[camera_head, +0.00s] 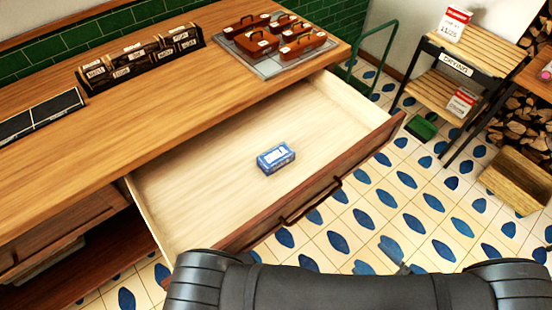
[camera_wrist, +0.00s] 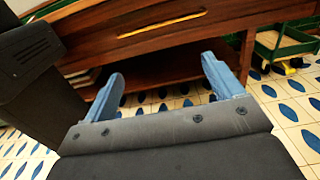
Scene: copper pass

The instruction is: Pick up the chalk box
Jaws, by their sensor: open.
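The chalk box (camera_head: 276,158) is a small blue box with a white label. In the head view it lies alone near the middle of the open drawer (camera_head: 215,155), on its pale wooden floor. In the wrist view my gripper (camera_wrist: 165,82) shows two blue fingers spread wide apart with nothing between them. It faces the wooden front of the counter (camera_wrist: 150,35), with a shelf opening below. The chalk box is not visible in the wrist view.
On the counter top (camera_head: 150,110) stand a tray (camera_head: 272,68) with several brown cases and a dark labelled rack (camera_head: 140,63). The drawer handle (camera_head: 311,202) sticks out at the front. A wooden shelf stand (camera_head: 440,95) stands at the right. Tiled floor lies between.

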